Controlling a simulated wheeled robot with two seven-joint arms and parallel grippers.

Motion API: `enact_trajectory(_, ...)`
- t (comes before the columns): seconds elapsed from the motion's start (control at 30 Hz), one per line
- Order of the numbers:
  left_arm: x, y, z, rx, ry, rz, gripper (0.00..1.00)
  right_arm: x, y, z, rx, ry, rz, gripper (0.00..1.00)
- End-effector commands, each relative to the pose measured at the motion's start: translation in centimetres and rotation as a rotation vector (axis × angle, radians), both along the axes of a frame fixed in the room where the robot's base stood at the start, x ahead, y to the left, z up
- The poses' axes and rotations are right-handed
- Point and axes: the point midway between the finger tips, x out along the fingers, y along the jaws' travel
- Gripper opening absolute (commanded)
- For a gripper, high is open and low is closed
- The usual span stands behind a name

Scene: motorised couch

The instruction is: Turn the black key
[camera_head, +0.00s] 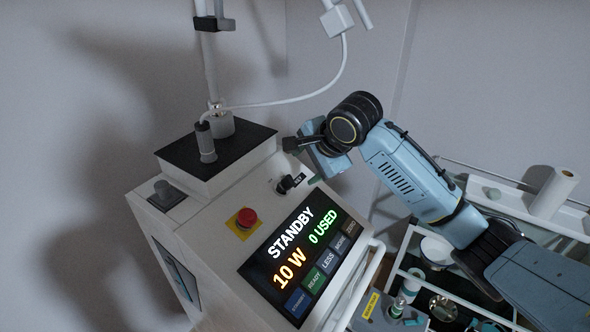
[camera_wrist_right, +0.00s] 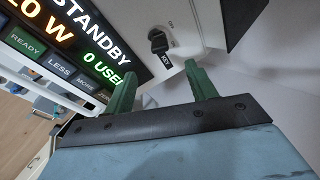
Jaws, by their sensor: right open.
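The black key (camera_head: 287,184) sits in its switch on the sloped top of the white console, just above the screen. In the right wrist view the key (camera_wrist_right: 157,38) stands upright beside a small black KEY label, ahead of the fingers. My right gripper (camera_head: 304,165) is over the right edge of the console, close to the key. In the right wrist view its green fingers (camera_wrist_right: 160,82) are apart with nothing between them, and the key is beyond the gap, not touched. My left gripper is not in view.
The lit screen (camera_head: 300,252) reads STANDBY, 10 W and 0 USED. A red emergency button (camera_head: 246,217) on a yellow base is left of the key. A raised block with a black top (camera_head: 182,157) stands behind. A cart (camera_head: 497,196) with supplies is at the right.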

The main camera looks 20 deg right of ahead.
Motion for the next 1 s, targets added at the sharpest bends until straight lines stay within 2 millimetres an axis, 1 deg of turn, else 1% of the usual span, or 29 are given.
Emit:
enact_trajectory(0.03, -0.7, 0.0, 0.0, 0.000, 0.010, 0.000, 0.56, 0.4, 0.2, -0.8, -0.001, 0.004, 0.000, 0.56)
enact_trajectory(0.17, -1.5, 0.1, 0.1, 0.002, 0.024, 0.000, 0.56, 1.8, 0.7, -2.8, -0.001, 0.005, 0.001, 0.56)
enact_trajectory(0.33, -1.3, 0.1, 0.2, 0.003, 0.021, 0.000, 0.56, 3.7, 1.3, -5.5, -0.001, 0.003, 0.001, 0.56)
enact_trajectory(0.5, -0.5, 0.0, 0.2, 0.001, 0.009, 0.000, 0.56, 5.3, 1.8, -7.7, -0.002, 0.001, 0.002, 0.56)
enact_trajectory(0.7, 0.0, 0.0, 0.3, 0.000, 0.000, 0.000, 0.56, 6.4, 2.1, -9.2, -0.002, -0.001, 0.002, 0.56)
enact_trajectory(1.0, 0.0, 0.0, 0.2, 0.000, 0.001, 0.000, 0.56, 6.6, 2.2, -9.6, -0.002, -0.002, 0.003, 0.56)
